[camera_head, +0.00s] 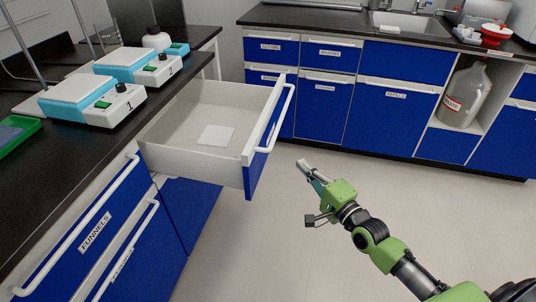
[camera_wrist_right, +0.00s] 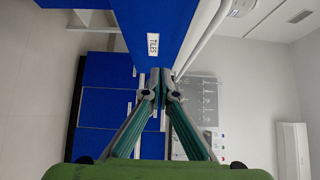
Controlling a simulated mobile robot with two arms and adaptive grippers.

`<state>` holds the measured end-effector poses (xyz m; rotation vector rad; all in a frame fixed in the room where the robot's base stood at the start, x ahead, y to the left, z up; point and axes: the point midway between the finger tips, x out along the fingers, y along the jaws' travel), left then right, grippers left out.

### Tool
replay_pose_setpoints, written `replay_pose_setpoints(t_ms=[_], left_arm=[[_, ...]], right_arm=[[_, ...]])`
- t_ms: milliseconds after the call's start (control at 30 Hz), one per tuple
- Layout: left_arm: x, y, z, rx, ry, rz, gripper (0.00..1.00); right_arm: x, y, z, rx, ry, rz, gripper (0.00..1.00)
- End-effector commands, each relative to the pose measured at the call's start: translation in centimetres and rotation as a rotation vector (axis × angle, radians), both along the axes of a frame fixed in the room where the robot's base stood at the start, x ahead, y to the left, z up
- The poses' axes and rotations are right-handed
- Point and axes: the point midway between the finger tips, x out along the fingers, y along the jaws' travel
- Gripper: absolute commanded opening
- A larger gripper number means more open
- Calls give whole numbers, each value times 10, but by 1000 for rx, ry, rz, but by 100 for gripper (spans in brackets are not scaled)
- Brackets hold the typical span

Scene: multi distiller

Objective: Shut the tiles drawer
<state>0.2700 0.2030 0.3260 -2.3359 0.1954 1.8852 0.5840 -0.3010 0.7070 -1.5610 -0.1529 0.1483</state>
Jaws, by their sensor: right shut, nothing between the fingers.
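The tiles drawer (camera_head: 202,118) is pulled out from the left bench, with a white square tile (camera_head: 216,136) lying on its floor. Its blue front (camera_head: 262,150) has a white bar handle (camera_head: 277,118) and faces right. In the right wrist view the blue front (camera_wrist_right: 168,22) bears the label TILES (camera_wrist_right: 153,43), just beyond the fingertips. My right gripper (camera_head: 303,166) is shut and empty, to the right of the drawer front; it also shows in the right wrist view (camera_wrist_right: 160,80). Whether it touches the front is unclear. My left gripper is out of view.
The black-topped left bench (camera_head: 85,140) carries two hotplates marked 1 (camera_head: 90,98) and 2 (camera_head: 140,64). A shut FUNNELS drawer (camera_head: 95,232) is nearer. Blue cabinets (camera_head: 400,90) and a sink stand at the back. The floor (camera_head: 340,165) right of the drawer is clear.

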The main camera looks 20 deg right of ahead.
Motion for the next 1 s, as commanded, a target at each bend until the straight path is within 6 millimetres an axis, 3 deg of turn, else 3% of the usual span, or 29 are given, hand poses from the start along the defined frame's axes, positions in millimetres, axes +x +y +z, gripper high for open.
replay_pose_setpoints(t_ms=[533, 733, 1000], left_arm=[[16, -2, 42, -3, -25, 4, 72], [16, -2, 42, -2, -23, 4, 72], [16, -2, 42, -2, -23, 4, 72]], right_arm=[[91, 17, -1, -4, -1, -1, 0], [105, 41, -1, -1, 2, -1, 0], [111, 50, -1, -6, 3, -1, 0]])
